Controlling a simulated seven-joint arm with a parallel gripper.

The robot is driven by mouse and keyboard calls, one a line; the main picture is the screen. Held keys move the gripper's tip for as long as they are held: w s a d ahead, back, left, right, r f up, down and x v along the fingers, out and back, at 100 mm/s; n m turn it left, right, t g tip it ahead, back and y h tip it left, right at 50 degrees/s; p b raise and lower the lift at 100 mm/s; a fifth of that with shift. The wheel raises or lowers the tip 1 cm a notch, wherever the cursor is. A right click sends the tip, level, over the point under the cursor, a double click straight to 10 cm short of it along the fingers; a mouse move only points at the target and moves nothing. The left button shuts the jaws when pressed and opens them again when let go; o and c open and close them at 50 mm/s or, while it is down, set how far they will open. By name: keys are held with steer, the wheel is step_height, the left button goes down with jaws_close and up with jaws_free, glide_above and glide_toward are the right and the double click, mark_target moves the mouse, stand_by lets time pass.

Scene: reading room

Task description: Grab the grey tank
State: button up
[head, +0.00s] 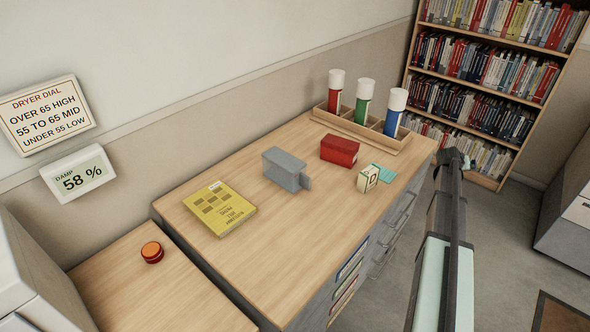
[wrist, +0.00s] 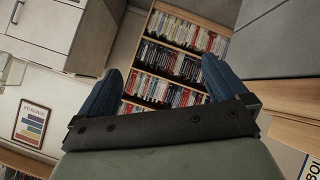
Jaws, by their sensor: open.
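The grey tank (head: 285,169) is a small grey box-like body with a tab at its right end. It sits on the wooden top of the cabinet (head: 250,262), between a yellow book and a red box. My arm reaches up at the right of the head view, beyond the cabinet's right edge and well apart from the tank. My gripper (wrist: 155,92) shows in the wrist view with two blue fingers spread wide and nothing between them. The wrist view faces the bookshelf, and the tank is not in it.
The yellow book (head: 220,208) lies left of the tank. The red box (head: 339,150), a small cream box (head: 368,179) and a teal card (head: 385,173) lie right. A wooden rack (head: 398,143) with three capped tubes stands behind. An orange-red round object (head: 152,252) sits on the lower left surface.

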steer(key=w+a+r+n+y, duration=0.1)
steer(key=w+a+r, duration=0.2)
steer(key=a+r, duration=0.3)
steer(key=w+a+r+n+y, duration=0.1)
steer(key=w+a+r, duration=0.25)
steer(key=a, duration=0.55)
steer(key=w+a+r+y, duration=0.1)
steer(key=w+a+r, duration=0.2)
steer(key=a+r, duration=0.3)
steer(key=n+g+y, duration=0.6)
steer(key=n, duration=0.5)
glide_above(282, 158)
steer(key=shift+w+d, duration=0.15)
steer(key=shift+d, duration=0.1)
steer(key=shift+s+a+f, duration=0.15)
steer(key=shift+s+a, duration=0.05)
steer(key=shift+a, duration=0.1)
steer(key=shift+f, duration=0.35)
step_height(282, 158, down, 8)
steer(key=shift+r, duration=0.15)
steer(key=shift+d+f, duration=0.15)
steer(key=shift+f, duration=1.15)
steer(key=shift+d+f, duration=0.15)
steer(key=shift+f, duration=1.15)
